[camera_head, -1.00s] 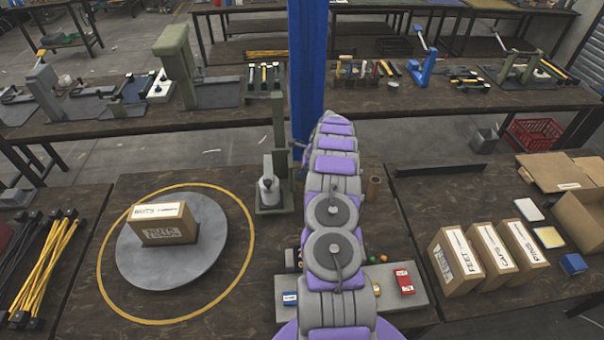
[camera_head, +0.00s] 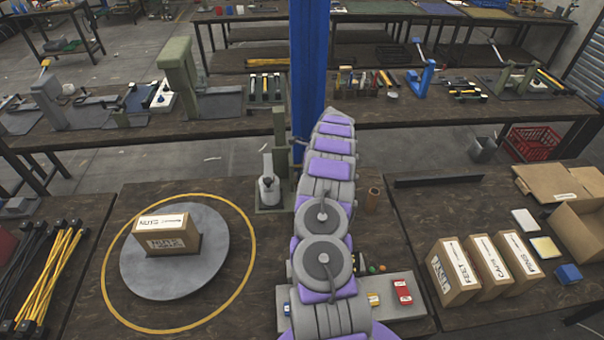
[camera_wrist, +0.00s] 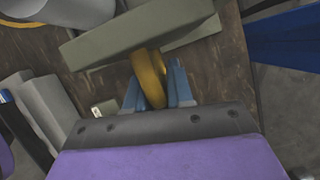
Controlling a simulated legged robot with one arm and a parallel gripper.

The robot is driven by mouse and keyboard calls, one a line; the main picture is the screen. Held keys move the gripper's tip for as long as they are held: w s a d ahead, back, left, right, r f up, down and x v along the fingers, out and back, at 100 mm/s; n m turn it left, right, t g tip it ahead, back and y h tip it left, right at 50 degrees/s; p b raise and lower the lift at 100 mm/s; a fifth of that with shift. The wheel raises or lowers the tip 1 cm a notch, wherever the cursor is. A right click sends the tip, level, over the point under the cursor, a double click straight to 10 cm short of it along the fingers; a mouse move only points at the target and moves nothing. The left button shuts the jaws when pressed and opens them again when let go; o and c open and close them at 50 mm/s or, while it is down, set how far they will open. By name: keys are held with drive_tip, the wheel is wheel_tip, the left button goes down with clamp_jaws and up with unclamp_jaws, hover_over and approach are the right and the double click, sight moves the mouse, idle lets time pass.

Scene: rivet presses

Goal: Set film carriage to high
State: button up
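A green press (camera_head: 280,137) with a grey lower part (camera_head: 267,187) stands at the back of the middle bench, left of my arm's far end, in the head view. I cannot single out the film carriage by name. In the wrist view, my gripper (camera_wrist: 156,82) has its two blue fingers on either side of a yellow curved part (camera_wrist: 148,78). This part sits just in front of a grey-green body (camera_wrist: 140,35). I cannot tell whether the fingers press on it. My gripper is hidden behind my arm in the head view.
A round grey plate (camera_head: 213,255) carries a NUTS box (camera_head: 168,241) on the left. Several labelled boxes stand on the right bench, including the FEET box (camera_head: 452,272). A blue post (camera_head: 309,70) rises behind the press. A small tray (camera_head: 420,312) lies beside my arm.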

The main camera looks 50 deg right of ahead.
drive_tip(key=shift+o, duration=1.4)
drive_tip(key=shift+w+d+r, duration=0.15)
drive_tip(key=shift+d+r, duration=0.05)
drive_tip(key=shift+r, duration=0.1)
drive_tip(key=shift+o, duration=0.3)
drive_tip(key=shift+f, duration=0.15)
drive_tip(key=p+v, duration=0.1)
drive_tip(key=v, duration=1.6)
